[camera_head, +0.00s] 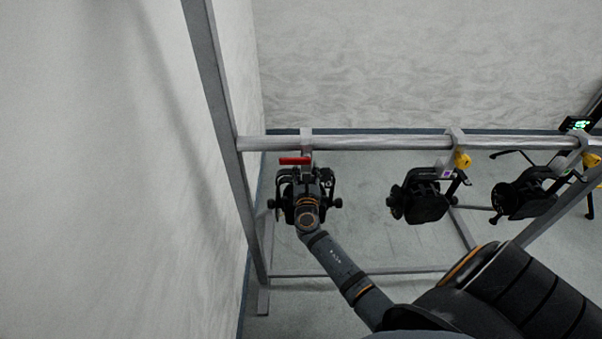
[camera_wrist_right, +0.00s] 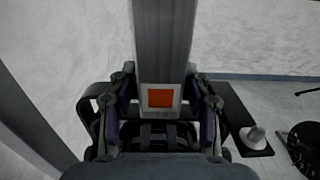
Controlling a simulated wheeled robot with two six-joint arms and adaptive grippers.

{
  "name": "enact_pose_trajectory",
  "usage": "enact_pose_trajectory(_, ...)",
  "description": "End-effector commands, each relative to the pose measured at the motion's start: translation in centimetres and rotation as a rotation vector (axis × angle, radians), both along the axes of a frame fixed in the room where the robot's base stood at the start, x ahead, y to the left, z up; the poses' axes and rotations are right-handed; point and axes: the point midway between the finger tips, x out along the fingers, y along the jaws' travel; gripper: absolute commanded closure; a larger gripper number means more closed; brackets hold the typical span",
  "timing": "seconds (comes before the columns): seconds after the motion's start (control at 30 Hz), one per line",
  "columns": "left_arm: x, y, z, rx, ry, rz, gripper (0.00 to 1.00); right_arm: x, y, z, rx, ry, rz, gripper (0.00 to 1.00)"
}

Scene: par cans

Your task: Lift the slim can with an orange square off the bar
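The slim can (camera_head: 288,195) hangs at the left end of the bar (camera_head: 370,143). It is dark, with a red lever (camera_head: 294,161) beside its grey hook clamp. An orange square (camera_wrist_right: 160,98) marks the grey clamp strap (camera_wrist_right: 162,45) in the right wrist view. My right gripper (camera_wrist_right: 160,88) is at this strap, its fingers on both sides and their tips close against its edges, so it looks shut on it. In the head view my right arm covers part of the can, and the clamp is still over the bar. My left gripper is not in view.
Two more dark cans with yellow knobs hang to the right: one with a purple square (camera_head: 424,202) and another (camera_head: 525,196). A grey upright post (camera_head: 222,110) stands just left of the slim can. A pale wall (camera_head: 420,60) is behind the bar.

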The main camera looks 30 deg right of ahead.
Motion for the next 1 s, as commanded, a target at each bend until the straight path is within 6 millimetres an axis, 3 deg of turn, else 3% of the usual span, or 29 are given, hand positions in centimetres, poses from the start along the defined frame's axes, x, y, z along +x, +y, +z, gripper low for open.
enact_pose_trajectory(0.03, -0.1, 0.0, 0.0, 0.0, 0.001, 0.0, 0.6, 0.0, 0.0, 0.0, 0.0, 0.0, 0.0, 0.62)
enact_pose_trajectory(0.33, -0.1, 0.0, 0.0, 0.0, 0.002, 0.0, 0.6, 0.0, 0.0, 0.0, 0.0, 0.0, 0.0, 1.0)
enact_pose_trajectory(0.83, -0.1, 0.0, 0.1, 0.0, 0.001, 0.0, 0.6, 0.1, 0.0, 0.6, -0.002, -0.008, 0.001, 1.0)
enact_pose_trajectory(1.0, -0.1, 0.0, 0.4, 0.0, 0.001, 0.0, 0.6, 0.1, 0.0, 1.7, -0.002, -0.009, 0.0, 1.0)
